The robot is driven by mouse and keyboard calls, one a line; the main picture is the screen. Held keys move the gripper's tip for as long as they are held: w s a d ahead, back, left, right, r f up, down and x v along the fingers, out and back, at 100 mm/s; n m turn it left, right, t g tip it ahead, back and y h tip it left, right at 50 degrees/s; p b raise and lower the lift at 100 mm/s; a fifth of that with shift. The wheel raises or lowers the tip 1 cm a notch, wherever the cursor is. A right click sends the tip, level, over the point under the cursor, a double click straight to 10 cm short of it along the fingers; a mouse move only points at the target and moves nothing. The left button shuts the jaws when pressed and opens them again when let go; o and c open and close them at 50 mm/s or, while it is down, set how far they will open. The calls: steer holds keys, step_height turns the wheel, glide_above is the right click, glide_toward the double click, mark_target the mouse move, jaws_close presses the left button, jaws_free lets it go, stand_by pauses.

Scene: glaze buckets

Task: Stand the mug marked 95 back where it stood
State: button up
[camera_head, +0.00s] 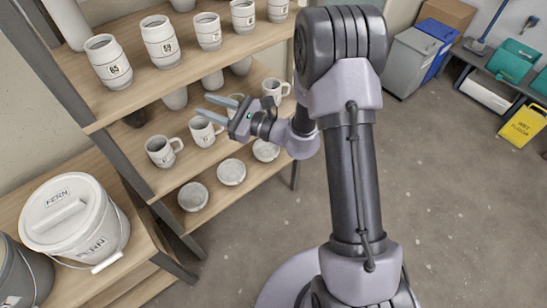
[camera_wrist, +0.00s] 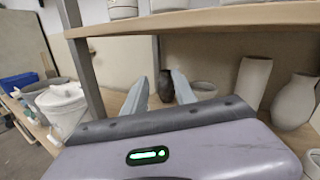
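My gripper (camera_head: 203,104) reaches in over the middle shelf, above the white mugs. Its fingers are apart with nothing between them; they also show in the wrist view (camera_wrist: 160,85). Handled mugs on that shelf are a front left mug (camera_head: 161,151), a second mug (camera_head: 203,132) below my fingers, one partly hidden behind my gripper (camera_head: 238,98), and a far right mug (camera_head: 276,91). Their markings are too small to read, so I cannot tell which is marked 95. A dark round pot (camera_wrist: 166,86) appears beyond the fingers in the wrist view.
Several numbered white cups, including a front left cup (camera_head: 109,62), stand on the upper shelf (camera_head: 130,98), close above my gripper. Pale bowls (camera_head: 193,197) sit on the lower shelf. A lidded FERN bucket (camera_head: 75,220) stands at left. The floor (camera_head: 450,200) at right is clear.

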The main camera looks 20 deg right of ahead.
steer(key=s+a+r+n+g, duration=0.4)
steer(key=s+r+n+g, duration=0.15)
steer(key=s, duration=0.35)
steer(key=s+a+r+n+g, duration=0.4)
steer(key=s+n+g, duration=0.15)
steer(key=s, duration=0.35)
steer(key=s+d+f+n+h, duration=0.1)
steer(key=s+d+n+h, duration=0.55)
steer(key=s, duration=0.45)
steer(key=s+d+r+n+t+h, duration=0.1)
steer(key=d+t+h, duration=0.3)
steer(key=d, duration=0.4)
steer(key=shift+s+d+r+n+h, duration=0.2)
steer(key=shift+r+n+h, duration=0.2)
steer(key=shift+n+h, duration=0.35)
